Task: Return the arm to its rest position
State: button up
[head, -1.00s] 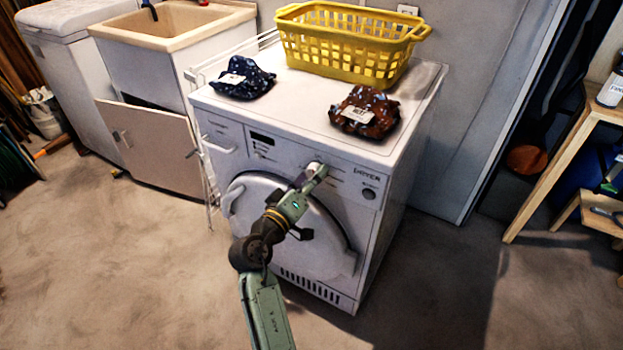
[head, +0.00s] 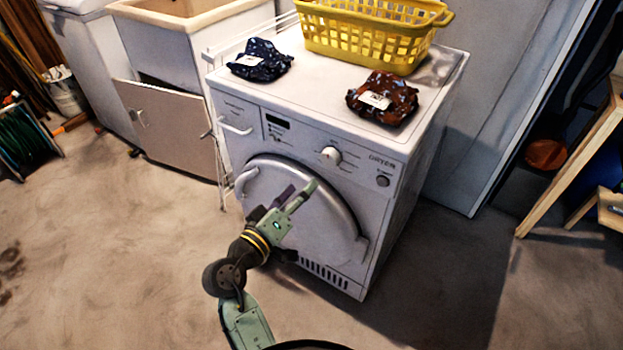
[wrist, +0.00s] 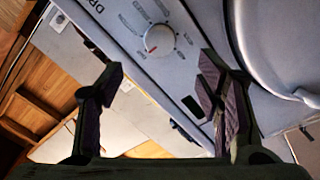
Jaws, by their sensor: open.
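My gripper (head: 298,194) is in front of the dryer's round door in the head view, with my arm reaching up from the bottom. In the wrist view my gripper (wrist: 160,95) has its two fingers wide apart with nothing between them. The white dryer (head: 395,215) stands upright, its round door (head: 325,225) looking closed. The dryer's knob (head: 331,156) is above my fingertips and apart from them; it also shows in the wrist view, past the fingers (wrist: 159,39).
A sink cabinet (head: 170,125) stands left, a wooden stand (head: 575,160) right. Floor around the dryer is clear.

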jog(key=shift+s+a, duration=0.3)
jog(key=shift+s, duration=0.15)
